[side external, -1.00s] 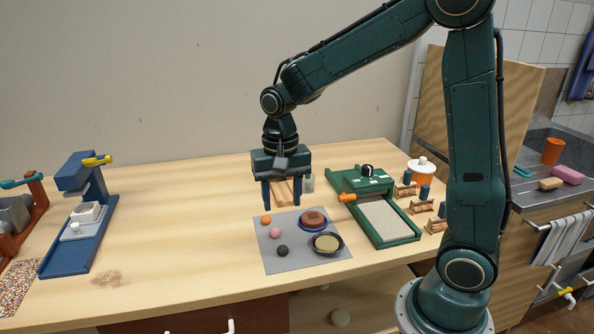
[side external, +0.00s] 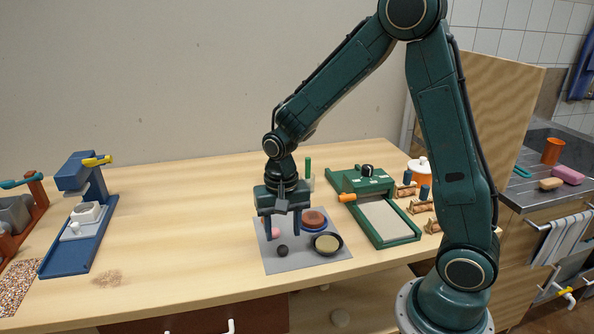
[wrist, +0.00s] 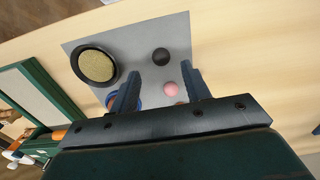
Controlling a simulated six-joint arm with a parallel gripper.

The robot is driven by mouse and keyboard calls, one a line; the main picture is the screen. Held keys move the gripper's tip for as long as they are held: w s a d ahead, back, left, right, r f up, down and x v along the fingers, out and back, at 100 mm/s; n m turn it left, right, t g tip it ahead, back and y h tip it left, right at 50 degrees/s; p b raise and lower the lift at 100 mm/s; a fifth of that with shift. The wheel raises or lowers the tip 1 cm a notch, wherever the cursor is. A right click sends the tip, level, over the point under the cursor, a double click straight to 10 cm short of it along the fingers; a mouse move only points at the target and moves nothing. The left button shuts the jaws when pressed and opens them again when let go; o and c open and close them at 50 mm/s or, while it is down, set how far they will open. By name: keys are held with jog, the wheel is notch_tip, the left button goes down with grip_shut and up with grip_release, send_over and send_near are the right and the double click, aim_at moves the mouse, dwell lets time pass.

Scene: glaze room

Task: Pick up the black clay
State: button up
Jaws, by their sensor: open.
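The black clay (side external: 282,251) is a small dark ball on the grey mat (side external: 290,265), near the mat's front left. In the wrist view the black clay (wrist: 161,56) lies just beyond my fingertips, about midway between them. My gripper (side external: 282,236) is open and empty, low over the mat and behind the black ball. In the wrist view my gripper (wrist: 164,72) has a pink ball (wrist: 171,89) between its fingers, not gripped. The pink ball (side external: 275,232) is partly hidden by a finger in the side view.
A dark bowl with a tan filling (side external: 326,243) stands right of the black ball. A reddish-brown disc (side external: 314,217) on a blue base sits behind it. A green slab machine (side external: 385,220) stands to the right.

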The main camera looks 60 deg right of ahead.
aim_at(283, 247)
jog(key=shift+a+f, duration=0.15)
jog(key=shift+f, duration=2.3)
jog(key=shift+c, duration=0.5)
grip_shut()
